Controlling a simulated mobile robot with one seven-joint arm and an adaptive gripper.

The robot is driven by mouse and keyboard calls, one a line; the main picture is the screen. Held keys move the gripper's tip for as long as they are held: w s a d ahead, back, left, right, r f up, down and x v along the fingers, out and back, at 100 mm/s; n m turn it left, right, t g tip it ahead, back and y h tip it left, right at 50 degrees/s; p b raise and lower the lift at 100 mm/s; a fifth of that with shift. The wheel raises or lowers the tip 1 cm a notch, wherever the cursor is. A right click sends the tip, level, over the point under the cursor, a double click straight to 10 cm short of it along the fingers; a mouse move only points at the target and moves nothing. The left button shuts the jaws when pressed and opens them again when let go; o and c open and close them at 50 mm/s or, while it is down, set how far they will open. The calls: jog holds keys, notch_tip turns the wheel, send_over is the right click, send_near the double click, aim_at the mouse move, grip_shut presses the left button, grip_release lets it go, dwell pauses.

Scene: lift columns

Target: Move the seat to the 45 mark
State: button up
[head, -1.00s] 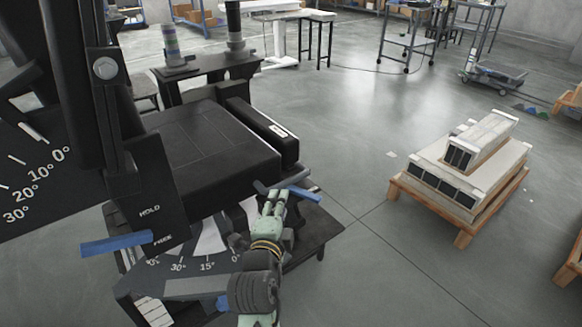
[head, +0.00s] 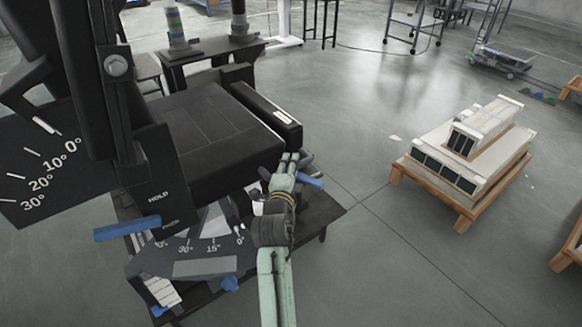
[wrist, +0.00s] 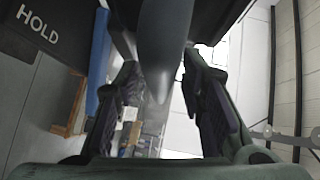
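The seat (head: 205,130) is a black padded block on a black stand. Below it a dark dial plate (head: 205,246) carries degree marks, with 30°, 15° and 0° readable. My gripper (head: 290,160) is at the seat's front right corner, near a blue-ended dark bar (head: 308,181). In the wrist view my gripper (wrist: 163,85) has its fingers apart, with a dark grey tapered part (wrist: 163,45) between them and visible gaps. A HOLD/FREE panel (head: 160,180) has a blue handle (head: 127,229) near its lower end. Which mark the seat points to is unclear.
An upright black plate with a 0° to 30° scale (head: 55,165) stands at the left. A pallet with grey-white blocks (head: 465,155) is on the floor at right. A black table (head: 210,58) stands behind the seat. Floor between seat and pallet is clear.

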grip_shut()
dwell(0.4)
dwell(0.4)
